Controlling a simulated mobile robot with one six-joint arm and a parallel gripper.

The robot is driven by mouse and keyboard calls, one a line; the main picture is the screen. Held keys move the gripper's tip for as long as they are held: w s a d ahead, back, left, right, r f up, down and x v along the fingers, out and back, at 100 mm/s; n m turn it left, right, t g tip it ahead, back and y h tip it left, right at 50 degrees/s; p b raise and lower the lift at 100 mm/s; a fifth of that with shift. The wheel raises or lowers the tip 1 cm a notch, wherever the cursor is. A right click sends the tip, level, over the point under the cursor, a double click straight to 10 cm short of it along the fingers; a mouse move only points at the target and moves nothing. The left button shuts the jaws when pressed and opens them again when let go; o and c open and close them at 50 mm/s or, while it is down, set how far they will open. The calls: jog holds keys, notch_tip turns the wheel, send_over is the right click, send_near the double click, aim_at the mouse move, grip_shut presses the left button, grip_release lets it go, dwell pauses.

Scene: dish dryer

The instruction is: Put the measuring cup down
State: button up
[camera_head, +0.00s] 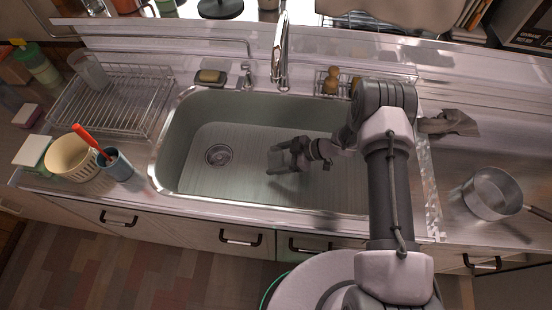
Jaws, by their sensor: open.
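My gripper (278,160) is over the sink basin (210,120), to the right of the drain. Its fingers are open, and I see nothing clearly held between them. A clear, cup-like container (88,70) stands at the back left of the wire dish rack (110,98), far to the left of my gripper. It may be the measuring cup, but I cannot make out any markings or a handle. My arm hides part of the sink's right side.
A cream bowl (70,158) and a blue cup (118,166) with a red-handled utensil stand on the left counter. The faucet (280,50) rises behind the sink. A metal saucepan (492,193) and a grey cloth (450,122) lie right.

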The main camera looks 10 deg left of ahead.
jog(key=shift+r+p, duration=0.3)
jog(key=shift+r, duration=0.05)
jog(key=p+v, duration=0.4)
jog(key=v, duration=0.7)
jog(key=shift+d+r, duration=0.2)
jog(key=shift+d, duration=0.2)
